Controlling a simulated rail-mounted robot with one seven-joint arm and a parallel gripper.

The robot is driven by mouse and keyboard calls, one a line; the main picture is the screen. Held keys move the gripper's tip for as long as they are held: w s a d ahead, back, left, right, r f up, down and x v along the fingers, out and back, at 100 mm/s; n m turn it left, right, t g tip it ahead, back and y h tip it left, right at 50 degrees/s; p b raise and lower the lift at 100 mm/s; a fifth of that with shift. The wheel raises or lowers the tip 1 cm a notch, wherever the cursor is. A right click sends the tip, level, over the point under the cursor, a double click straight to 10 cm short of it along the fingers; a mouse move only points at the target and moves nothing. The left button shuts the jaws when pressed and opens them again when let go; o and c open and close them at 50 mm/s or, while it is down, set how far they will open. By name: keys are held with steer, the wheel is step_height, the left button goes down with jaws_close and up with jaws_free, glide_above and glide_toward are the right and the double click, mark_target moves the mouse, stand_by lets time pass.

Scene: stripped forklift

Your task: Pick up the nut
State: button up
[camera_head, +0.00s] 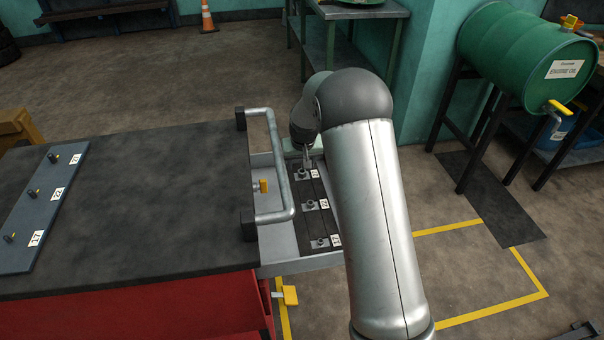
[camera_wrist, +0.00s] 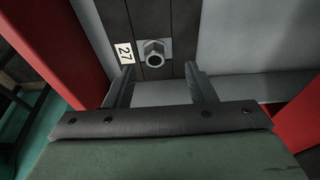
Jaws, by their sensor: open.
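A grey metal nut (camera_wrist: 154,52) sits on a small light plate on a dark strip in the open drawer, beside a label reading 27. It lies just beyond my fingertips in the wrist view, roughly between their lines. My gripper (camera_wrist: 158,76) is open, with nothing between its fingers. In the head view my gripper (camera_head: 307,158) points down over the far end of the drawer, close to the far nut (camera_head: 301,175). Two more nuts sit nearer in the row, a middle one (camera_head: 310,204) and a near one (camera_head: 320,242). Contact cannot be told.
The drawer (camera_head: 283,238) has grey walls close around the strips. A bar handle (camera_head: 281,165) stands at the workbench edge, left of the drawer. A labelled board with pegs (camera_head: 45,205) lies on the dark bench top (camera_head: 150,210). A green barrel (camera_head: 525,55) stands at the right.

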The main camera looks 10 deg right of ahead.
mark_target(302, 177)
steer(key=x, duration=0.3)
steer(key=shift+w+d+f+p, duration=0.3)
steer(key=shift+d+f, duration=0.05)
steer(key=shift+w+f, duration=0.2)
steer(key=shift+f, duration=0.4)
steer(key=c, duration=0.9)
steer(key=shift+r, duration=0.2)
